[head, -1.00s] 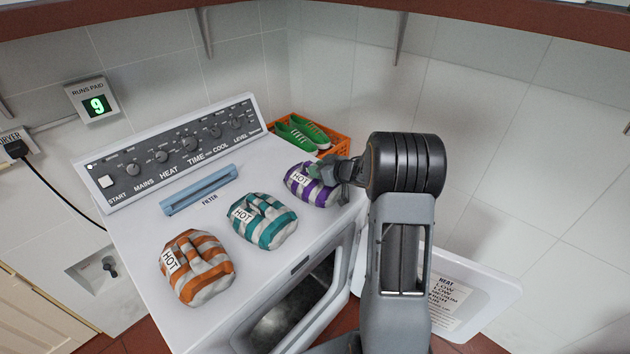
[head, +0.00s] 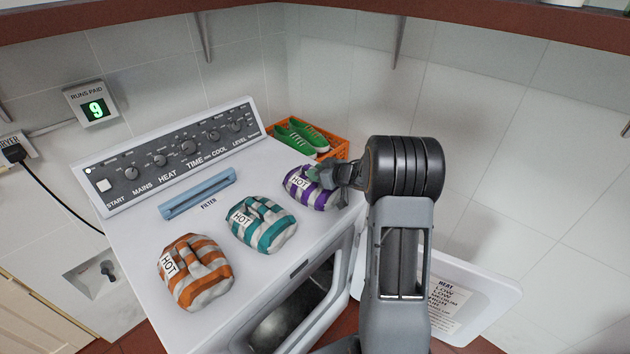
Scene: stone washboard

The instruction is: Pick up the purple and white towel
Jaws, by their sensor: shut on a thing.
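The purple and white striped towel (head: 309,190) lies bunched on the right part of the dryer top, with a white "HOT" tag on its left side. My gripper (head: 338,172) reaches in from the right and is shut on the towel's upper right part. The fingertips are small and partly hidden by the fabric and my wrist. The towel appears to rest on the dryer top still; I see no clear gap under it.
A teal and white towel (head: 263,226) lies just left of the purple one, and an orange and white towel (head: 197,273) farther left. The dryer's control panel (head: 175,155) stands behind. An orange crate (head: 331,140) with green shoes (head: 301,135) is behind the gripper. The dryer door hangs open.

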